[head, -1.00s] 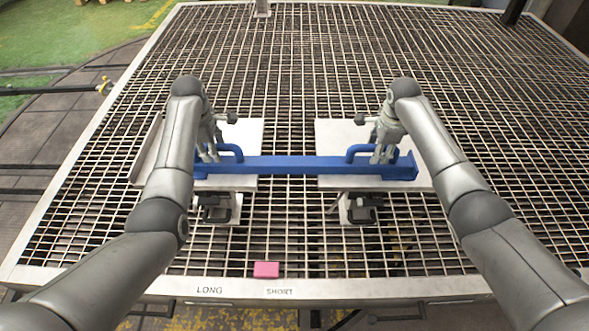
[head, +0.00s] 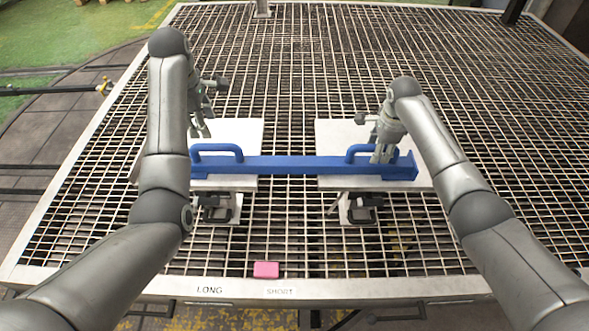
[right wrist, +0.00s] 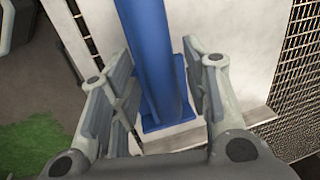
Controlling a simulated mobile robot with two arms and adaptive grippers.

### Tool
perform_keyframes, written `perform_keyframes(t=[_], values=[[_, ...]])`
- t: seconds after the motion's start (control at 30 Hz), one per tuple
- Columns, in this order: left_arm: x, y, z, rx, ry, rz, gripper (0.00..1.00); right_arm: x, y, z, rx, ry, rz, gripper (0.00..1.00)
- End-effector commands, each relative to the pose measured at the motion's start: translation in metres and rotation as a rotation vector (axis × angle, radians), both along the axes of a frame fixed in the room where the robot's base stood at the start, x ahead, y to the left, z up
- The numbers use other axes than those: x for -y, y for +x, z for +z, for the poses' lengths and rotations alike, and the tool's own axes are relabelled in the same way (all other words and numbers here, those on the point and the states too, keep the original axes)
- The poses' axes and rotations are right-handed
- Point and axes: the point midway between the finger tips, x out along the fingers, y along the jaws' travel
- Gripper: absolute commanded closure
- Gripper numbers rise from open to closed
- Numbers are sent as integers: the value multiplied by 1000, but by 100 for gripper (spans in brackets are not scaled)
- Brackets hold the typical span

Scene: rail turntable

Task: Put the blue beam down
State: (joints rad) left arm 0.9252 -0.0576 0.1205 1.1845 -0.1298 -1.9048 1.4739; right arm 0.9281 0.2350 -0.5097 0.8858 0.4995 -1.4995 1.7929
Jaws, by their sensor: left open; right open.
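The blue beam (head: 290,165) lies level across two pale plates, the left plate (head: 240,135) and the right plate (head: 335,133). It has a raised handle near each end. My left gripper (head: 203,132) is open and empty, above and behind the beam's left handle (head: 217,149). My right gripper (head: 381,155) is open at the beam's right handle. In the right wrist view the blue beam (right wrist: 155,60) runs between the spread fingers of my right gripper (right wrist: 160,95). The right handle is partly hidden by the fingers in the head view.
Dark clamp-like parts (head: 216,208) sit in front of each plate. A pink block (head: 266,269) lies at the front edge of the grating (head: 300,60), near the LONG and SHORT labels.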

Motion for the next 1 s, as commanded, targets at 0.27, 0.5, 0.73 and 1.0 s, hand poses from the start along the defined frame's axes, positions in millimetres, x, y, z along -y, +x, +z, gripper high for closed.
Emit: perform_keyframes(t=[0.27,0.5,0.73,1.0], values=[[0,0,1,0,0,0,57,0,-6,40,5,1,1,57],[0,0,0,-1,0,0,57,0,-17,89,4,0,0,57],[0,0,0,-1,0,0,57,0,-22,113,1,-1,0,57],[0,0,0,-1,0,0,57,0,-23,116,0,0,-1,57]])
